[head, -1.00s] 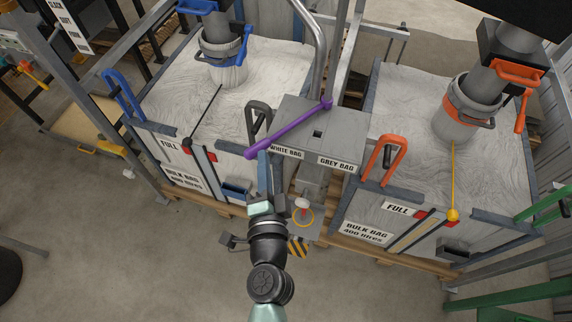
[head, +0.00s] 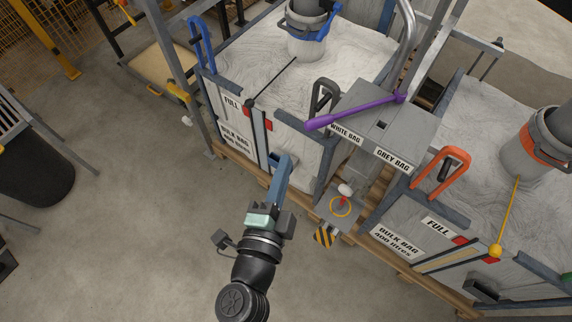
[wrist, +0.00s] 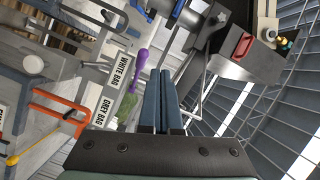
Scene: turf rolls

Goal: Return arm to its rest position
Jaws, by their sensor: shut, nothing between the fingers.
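My gripper (head: 286,165) is in the middle of the head view, its blue fingers together and empty. It points up the picture, over or in front of the left bulk bag's front wall; the exact gap cannot be told. In the wrist view my gripper (wrist: 167,82) shows two fingers side by side with nothing held. The purple lever (head: 350,112) lies across the grey box (head: 385,120) labelled WHITE BAG and GREY BAG, its knob end towards WHITE BAG. The purple lever also shows in the wrist view (wrist: 136,83). My gripper is apart from the lever.
The left bulk bag (head: 262,75) and right bulk bag (head: 450,150) stand on pallets under filling spouts. A black bin (head: 35,160) is at far left. The floor (head: 130,230) at lower left is clear.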

